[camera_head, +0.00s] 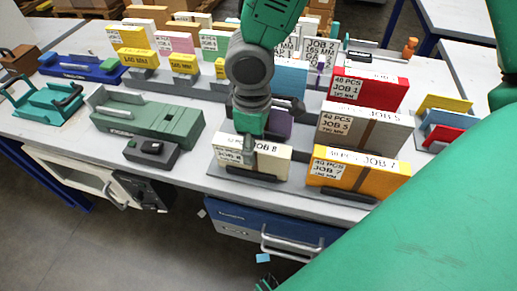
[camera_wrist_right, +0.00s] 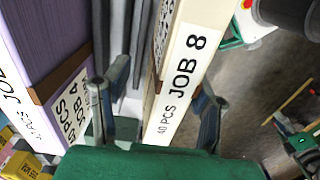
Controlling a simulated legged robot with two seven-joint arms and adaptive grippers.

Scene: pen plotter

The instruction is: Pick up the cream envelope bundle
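The cream envelope bundle (camera_head: 270,160), labelled JOB 8, stands upright in a dark holder at the front edge of the table. It also shows in the right wrist view (camera_wrist_right: 185,75). My right gripper (camera_head: 249,150) comes down from above over the bundle's left part in the head view. In the wrist view, its two fingers (camera_wrist_right: 160,105) are apart, one on each side of the bundle. A gap shows between the left finger and the bundle; contact at the right finger is unclear. My left gripper is not in view.
A purple bundle (camera_wrist_right: 52,45) stands close behind the cream one. Grey JOB 5 (camera_head: 362,130), orange JOB 7 (camera_head: 365,175) and red (camera_head: 370,92) bundles stand to the right. A green machine (camera_head: 150,118) and dark box (camera_head: 152,153) are left.

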